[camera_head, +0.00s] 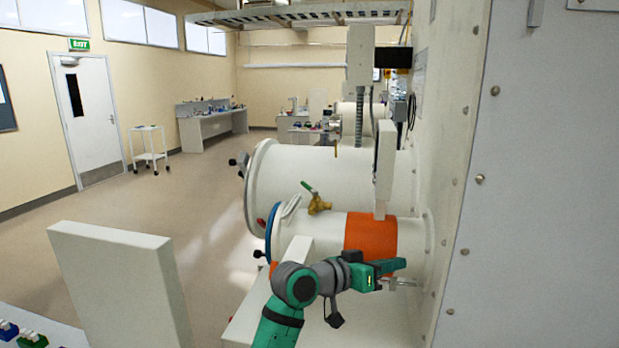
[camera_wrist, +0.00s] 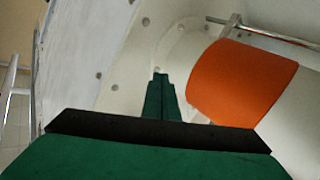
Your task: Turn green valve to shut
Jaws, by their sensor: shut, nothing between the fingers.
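The green valve shows in the head view as a short green lever (camera_head: 309,187) on a brass body (camera_head: 319,204), on top of the smaller white cylinder. The lever slants up to the left. My gripper (camera_head: 400,265) is low at the right, beside the cylinder's orange band (camera_head: 371,235), well apart from the valve. In the wrist view, my gripper's green fingers (camera_wrist: 160,78) are together with nothing between them, and they point toward a pale bolted surface. The valve is not visible in the wrist view.
The smaller cylinder has a blue ring (camera_head: 271,232) at its end. A larger white cylinder (camera_head: 330,172) lies behind it. A metal bar (camera_wrist: 262,33) runs near the orange band. A grey bolted wall (camera_head: 550,180) closes off the right. Open floor (camera_head: 120,205) lies left.

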